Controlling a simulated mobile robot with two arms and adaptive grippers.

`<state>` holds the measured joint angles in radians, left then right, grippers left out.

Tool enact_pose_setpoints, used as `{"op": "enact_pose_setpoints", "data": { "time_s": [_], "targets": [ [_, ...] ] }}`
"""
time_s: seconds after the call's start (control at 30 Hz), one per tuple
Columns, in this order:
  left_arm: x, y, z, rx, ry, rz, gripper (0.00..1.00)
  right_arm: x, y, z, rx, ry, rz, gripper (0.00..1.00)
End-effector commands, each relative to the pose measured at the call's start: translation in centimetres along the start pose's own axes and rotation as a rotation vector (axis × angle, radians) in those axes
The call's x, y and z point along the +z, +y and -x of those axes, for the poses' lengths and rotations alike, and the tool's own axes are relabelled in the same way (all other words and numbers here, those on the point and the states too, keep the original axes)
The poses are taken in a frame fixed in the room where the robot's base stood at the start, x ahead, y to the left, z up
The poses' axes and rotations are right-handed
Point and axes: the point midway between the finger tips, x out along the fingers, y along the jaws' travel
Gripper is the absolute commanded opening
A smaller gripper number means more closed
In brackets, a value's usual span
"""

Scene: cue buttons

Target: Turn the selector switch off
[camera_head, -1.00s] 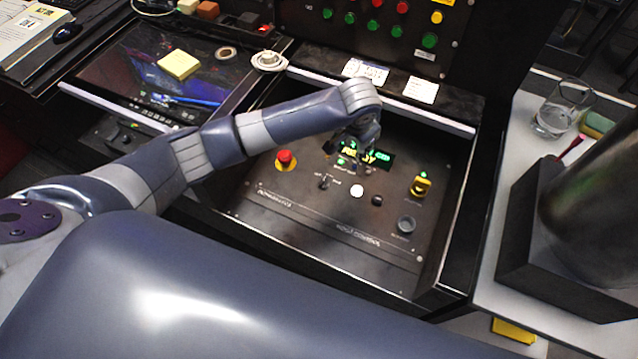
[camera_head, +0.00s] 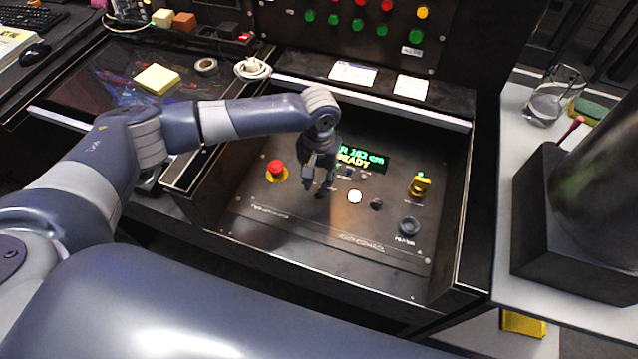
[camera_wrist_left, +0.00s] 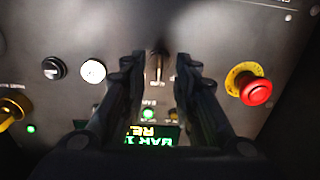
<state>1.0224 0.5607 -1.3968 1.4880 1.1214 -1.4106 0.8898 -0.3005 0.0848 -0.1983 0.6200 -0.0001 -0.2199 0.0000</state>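A small metal toggle lever (camera_wrist_left: 157,68) shows between my left fingertips in the left wrist view. A black knob with a pale bar (camera_wrist_left: 54,68) sits left of a white button (camera_wrist_left: 93,71); in the head view the knob (camera_head: 376,204) is right of the button (camera_head: 355,197). A yellow rotary handle (camera_head: 420,186) is farther right; labels are too blurred to say which is the selector switch. My left gripper (camera_head: 320,190) points down at the panel, left of the white button. Its fingers (camera_wrist_left: 161,58) are apart, on either side of the lever; contact is unclear. My right gripper is out of view.
A red mushroom button (camera_head: 276,168) is left of my left gripper. A lit display (camera_head: 362,157) is just behind it. A dark round socket (camera_head: 409,227) is at the panel's right. Raised walls edge the panel. The panel's front part is clear.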

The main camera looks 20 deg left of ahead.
Motion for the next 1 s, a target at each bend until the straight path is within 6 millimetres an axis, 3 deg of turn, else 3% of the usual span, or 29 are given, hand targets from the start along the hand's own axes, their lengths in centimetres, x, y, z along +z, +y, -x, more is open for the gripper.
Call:
{"op": "enact_pose_setpoints", "data": {
  "time_s": [0.2, 0.53, 0.67, 1.0],
  "targets": [
    [0.0, 0.0, -2.2, 0.0, 0.001, -0.002, 0.28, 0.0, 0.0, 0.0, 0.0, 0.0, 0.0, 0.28],
    [-0.1, 0.0, -2.6, 0.0, 0.002, -0.002, 0.28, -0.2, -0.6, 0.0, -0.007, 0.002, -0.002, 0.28],
    [-0.1, 0.1, -2.6, 0.0, 0.002, -0.002, 0.0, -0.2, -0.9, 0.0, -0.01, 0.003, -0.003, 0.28],
    [0.0, 0.0, -2.5, 0.0, 0.001, 0.01, 0.0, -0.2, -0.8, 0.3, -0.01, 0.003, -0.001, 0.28]
  ]
}}
